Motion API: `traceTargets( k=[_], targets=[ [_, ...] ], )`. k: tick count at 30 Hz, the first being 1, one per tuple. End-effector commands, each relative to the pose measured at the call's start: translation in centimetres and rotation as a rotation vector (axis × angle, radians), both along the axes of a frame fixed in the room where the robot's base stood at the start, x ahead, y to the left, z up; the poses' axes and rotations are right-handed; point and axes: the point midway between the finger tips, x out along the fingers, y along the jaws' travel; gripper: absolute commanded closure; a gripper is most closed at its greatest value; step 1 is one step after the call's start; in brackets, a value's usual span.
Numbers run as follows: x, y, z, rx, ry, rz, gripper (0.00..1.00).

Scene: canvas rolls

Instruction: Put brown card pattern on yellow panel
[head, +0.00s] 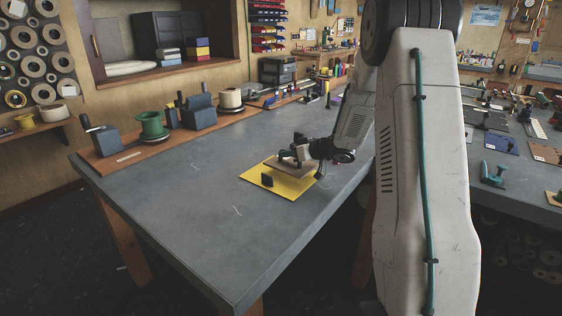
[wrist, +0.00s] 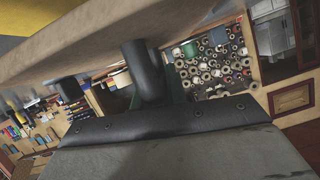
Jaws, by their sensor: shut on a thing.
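The yellow panel (head: 295,190) lies flat on the grey workbench. The brown card pattern (head: 288,163) is in my gripper (head: 300,152) over the far part of the panel. It appears slightly above the panel, but the exact gap is hard to tell. In the wrist view the brown card (wrist: 215,32) spans the top as a broad pale-brown slab, with the yellow panel (wrist: 40,15) showing at the upper left corner. My gripper is shut on the card.
A wooden strip along the bench's back holds a green spool (head: 151,125), a blue-grey block (head: 198,112) and a white spool (head: 230,99). The bench (head: 190,205) is clear left of and in front of the panel. Another bench (head: 520,180) with tools stands at the right.

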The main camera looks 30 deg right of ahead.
Motion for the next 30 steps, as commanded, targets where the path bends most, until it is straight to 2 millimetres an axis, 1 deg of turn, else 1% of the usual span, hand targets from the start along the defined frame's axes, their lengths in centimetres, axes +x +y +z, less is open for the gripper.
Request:
traceTargets(
  k=[1,3,8,10,13,16,18,24,25,27,30],
  targets=[
    [0.8,0.2,-0.1,0.000,0.000,0.001,1.00],
    [1.4,0.3,-0.1,0.000,-0.001,0.001,1.00],
    [2.3,0.5,-0.2,0.000,0.000,0.001,1.00],
    [3.1,0.6,-0.3,0.000,-0.001,0.001,1.00],
    [3.0,0.6,-2.2,0.003,0.004,0.000,1.00],
    [3.0,0.6,-3.5,0.003,0.002,0.000,1.00],
    [3.0,0.6,-3.8,0.000,0.000,0.001,1.00],
    [3.0,0.6,-3.8,0.000,0.000,0.001,1.00],
    [3.0,0.6,-3.8,0.000,0.000,0.001,0.80],
    [3.0,0.6,-3.8,0.000,0.000,0.001,0.64],
    [3.0,0.6,-3.8,0.000,0.000,0.001,0.64]
  ],
)
